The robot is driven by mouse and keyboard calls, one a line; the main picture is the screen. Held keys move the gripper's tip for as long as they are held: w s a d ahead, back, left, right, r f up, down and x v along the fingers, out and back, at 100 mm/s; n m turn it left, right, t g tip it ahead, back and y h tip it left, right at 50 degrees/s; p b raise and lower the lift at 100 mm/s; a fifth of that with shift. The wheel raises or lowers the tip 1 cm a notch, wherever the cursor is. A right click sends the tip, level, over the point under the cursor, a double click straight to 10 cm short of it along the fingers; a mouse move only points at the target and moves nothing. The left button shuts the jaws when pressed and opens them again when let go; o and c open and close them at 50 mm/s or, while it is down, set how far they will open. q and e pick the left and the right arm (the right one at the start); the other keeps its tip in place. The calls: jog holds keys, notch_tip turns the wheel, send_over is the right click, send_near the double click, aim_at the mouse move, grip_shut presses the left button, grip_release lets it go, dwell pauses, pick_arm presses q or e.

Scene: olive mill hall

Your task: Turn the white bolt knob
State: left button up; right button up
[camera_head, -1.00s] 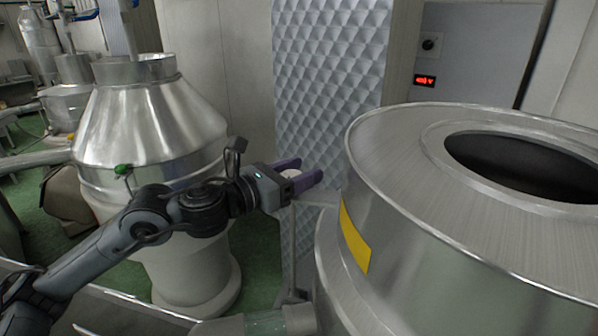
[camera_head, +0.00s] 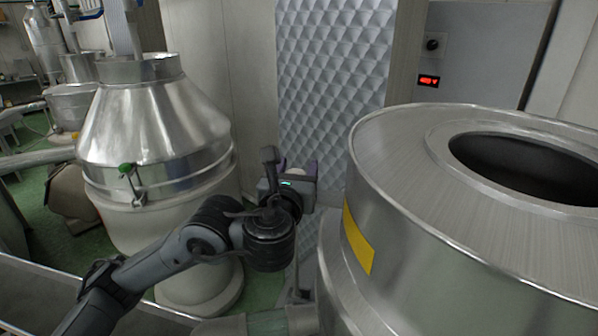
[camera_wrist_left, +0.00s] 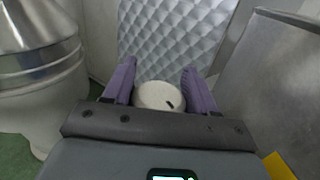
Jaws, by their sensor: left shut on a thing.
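The white bolt knob (camera_wrist_left: 154,96) is a pale, speckled round piece with a dark slot, between the purple fingers of my left gripper (camera_wrist_left: 160,70) in the left wrist view. My left gripper is shut on it. In the head view my left gripper (camera_head: 303,170) is in front of the quilted panel, left of the big steel vessel, and its body and wrist mostly hide the knob and fingers. What the knob is mounted on is hidden. My right gripper is not in view.
A large steel vessel (camera_head: 410,225) with a yellow label stands close on the right. A steel cone-topped tank (camera_head: 155,120) stands left, behind my arm. The quilted metal panel (camera_head: 335,75) is behind the gripper. A red display (camera_head: 429,81) is on the wall.

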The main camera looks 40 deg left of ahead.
pick_arm(q)
jog(key=shift+s+a+f+n+g+y, duration=0.1)
jog(key=shift+a+f+n+g+y, duration=0.05)
jog(key=shift+n+g+y, duration=0.85)
jog(key=shift+a+f+n+g+y, duration=0.1)
jog(key=shift+n+g+y, duration=0.7)
jog(key=shift+y, duration=0.4)
jog(key=shift+f, duration=0.1)
jog(key=o, duration=1)
jog(key=shift+s+r, duration=0.1)
jog(key=shift+r, duration=0.1)
